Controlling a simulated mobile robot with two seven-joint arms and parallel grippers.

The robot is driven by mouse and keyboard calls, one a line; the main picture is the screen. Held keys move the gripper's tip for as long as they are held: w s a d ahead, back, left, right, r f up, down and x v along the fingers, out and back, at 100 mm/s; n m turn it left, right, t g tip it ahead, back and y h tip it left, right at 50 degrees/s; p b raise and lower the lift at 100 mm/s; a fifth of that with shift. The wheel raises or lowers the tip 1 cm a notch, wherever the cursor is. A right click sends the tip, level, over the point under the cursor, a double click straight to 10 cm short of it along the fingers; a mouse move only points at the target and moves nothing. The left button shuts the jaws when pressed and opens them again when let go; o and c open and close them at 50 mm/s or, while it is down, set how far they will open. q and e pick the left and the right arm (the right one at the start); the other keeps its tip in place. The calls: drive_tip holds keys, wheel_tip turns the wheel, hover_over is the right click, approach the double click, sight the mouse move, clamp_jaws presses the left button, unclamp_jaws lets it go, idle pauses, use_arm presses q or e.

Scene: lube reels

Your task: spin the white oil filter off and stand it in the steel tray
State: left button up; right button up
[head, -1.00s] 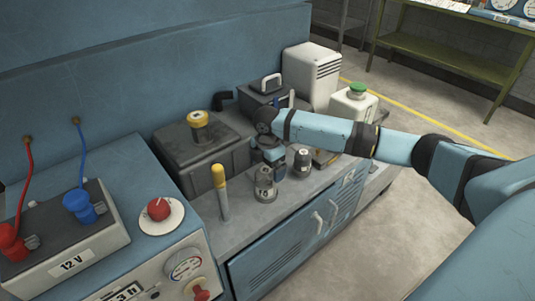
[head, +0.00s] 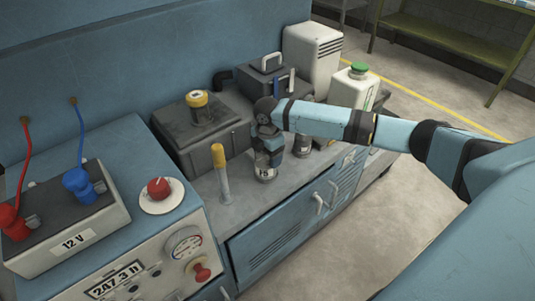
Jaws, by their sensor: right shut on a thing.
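My right gripper (head: 268,152) points down over the bench top and is shut around the upper part of a small pale grey cylinder (head: 265,173) marked "15". The gripper hides most of this piece, and its foot seems to be at the bench surface. I cannot tell whether it is the white oil filter. A dark can with a pale lower part (head: 302,147) stands just right of the gripper, partly covered by my arm. I cannot make out a steel tray; my right arm covers part of the bench. My left gripper is out of view.
A yellow-topped grey rod (head: 221,174) stands left of the gripper. Behind it is a dark box (head: 178,136) with a yellow-banded cylinder (head: 201,108) on top. A white green-capped container (head: 353,90) stands beyond my arm. The front bench strip is clear.

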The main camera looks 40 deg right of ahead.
drive_tip(key=shift+r+n+p, duration=0.25)
drive_tip(key=shift+n+p, duration=0.6)
drive_tip(key=shift+n, duration=0.25)
drive_tip(key=shift+w+f+n+p, duration=0.15)
drive_tip(key=shift+n+p, duration=0.25)
drive_tip(key=shift+n, duration=0.8)
drive_tip(key=shift+f+n, duration=0.15)
drive_tip(key=shift+n, duration=0.15)
drive_tip(key=shift+a+n+p, duration=0.1)
drive_tip(key=shift+n+p, duration=0.3)
drive_tip(key=shift+n, duration=0.2)
drive_tip(key=n, duration=0.2)
drive_tip(key=shift+n+p, duration=0.4)
drive_tip(key=shift+n, duration=0.6)
